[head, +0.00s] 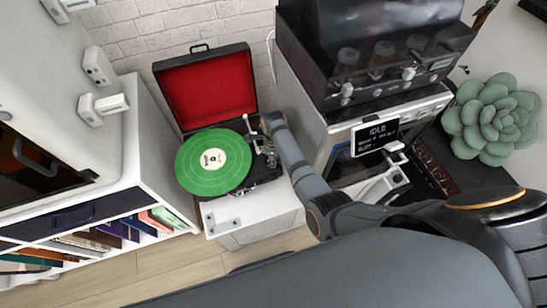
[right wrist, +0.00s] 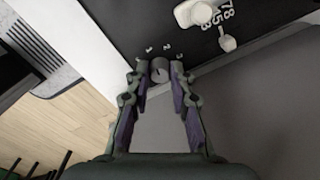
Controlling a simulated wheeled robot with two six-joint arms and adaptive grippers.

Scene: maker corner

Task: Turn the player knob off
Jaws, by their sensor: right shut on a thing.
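The record player (head: 212,120) has its red-lined lid open and a green record (head: 213,162) on its platter. It stands on a white cabinet. My right gripper (head: 268,158) is at the right side of the player's deck, beside the tonearm. In the right wrist view, a small grey round knob (right wrist: 159,70) sits on the player's dark deck between the two fingertips of the gripper (right wrist: 160,84). The fingers are shut on it. Small white marks stand around the knob; which one it points at is unclear. My left gripper is not in view.
The white cabinet (head: 252,212) carries the player. A 3D printer (head: 372,70) with a screen reading IDLE stands to the right of my arm, and a green succulent (head: 491,118) is farther right. A white shelf with books (head: 125,229) is at the left.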

